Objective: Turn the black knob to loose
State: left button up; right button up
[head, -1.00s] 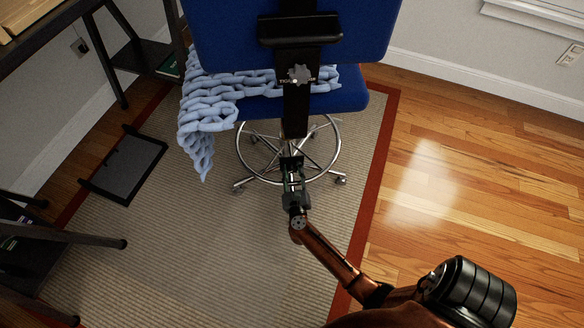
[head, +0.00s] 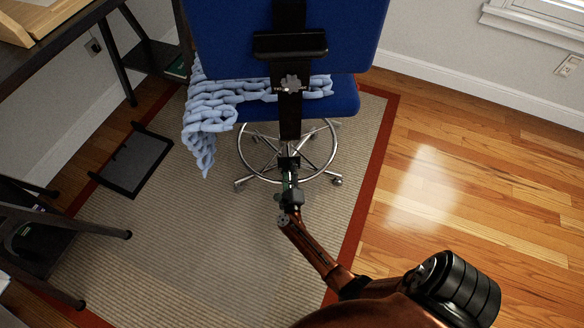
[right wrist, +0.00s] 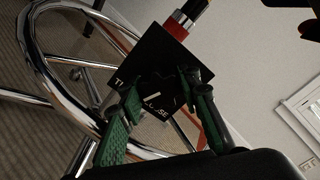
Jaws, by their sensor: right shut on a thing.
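The black knob (right wrist: 158,92) sits on a square black plate (right wrist: 150,58) in the right wrist view. A pale mark shows on it, and pieces of white lettering, "TI" and "SE", show on the plate. My right gripper (right wrist: 160,84) has its green-padded fingers on either side of the knob and is shut on it. In the head view my right gripper (head: 289,172) is under the blue chair's (head: 340,100) seat and black back bar, hiding the knob there. A grey star-shaped knob (head: 291,84) is higher on the back bar. My left gripper is not in view.
A chrome foot ring (head: 333,152) circles the chair base. A light-blue knitted blanket (head: 208,122) hangs off the seat's left side. A black tray-like object (head: 135,160) lies on the rug (head: 190,240) at left. Wood floor (head: 470,180) at right is clear.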

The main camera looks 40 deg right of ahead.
jog(key=n+p, duration=0.2)
jog(key=n, duration=0.3)
jog(key=shift+w+a+r+n, duration=0.1)
jog(key=shift+n, duration=0.2)
jog(key=n, duration=0.2)
jog(key=shift+n+p, duration=0.35)
jog(key=shift+n, duration=0.05)
jog(key=n, duration=0.4)
jog(key=shift+p, duration=0.4)
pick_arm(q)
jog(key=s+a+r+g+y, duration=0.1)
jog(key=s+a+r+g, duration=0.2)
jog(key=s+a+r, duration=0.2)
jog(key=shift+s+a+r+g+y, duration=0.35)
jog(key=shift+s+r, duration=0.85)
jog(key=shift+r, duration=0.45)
pick_arm(e)
jog(key=shift+n, duration=2)
pick_arm(q)
jog(key=shift+p, duration=0.3)
pick_arm(e)
jog(key=o, duration=1.2)
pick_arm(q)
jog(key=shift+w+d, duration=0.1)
